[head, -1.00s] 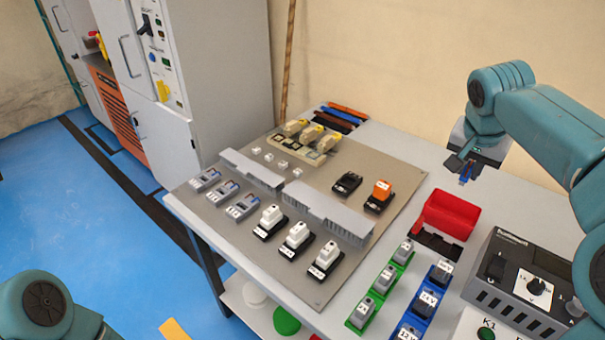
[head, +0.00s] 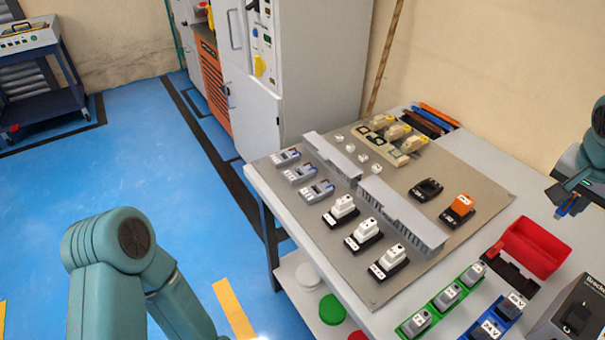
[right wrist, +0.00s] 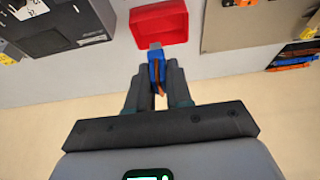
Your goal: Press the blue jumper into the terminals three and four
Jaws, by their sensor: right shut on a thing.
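A small blue jumper (right wrist: 157,68) with an orange-brown part is clamped between the fingertips of my right gripper (right wrist: 157,85). In the head view my right gripper (head: 568,200) is at the right edge, with the blue jumper (head: 564,208) at its tip, above the table beyond the red bin. It is well away from the grey panel (head: 395,200). Terminal numbers three and four cannot be read. Grey modules with blue and red bits (head: 300,173) stand at the panel's left edge. My left gripper is out of the picture; only its arm shows.
The red bin (head: 535,248) stands on the table, near green (head: 445,298) and blue (head: 497,322) racks. Grey slotted ducts (head: 400,215) rise across the panel. White blocks on black bases (head: 390,261) line its front. A grey cabinet (head: 320,75) stands behind the table.

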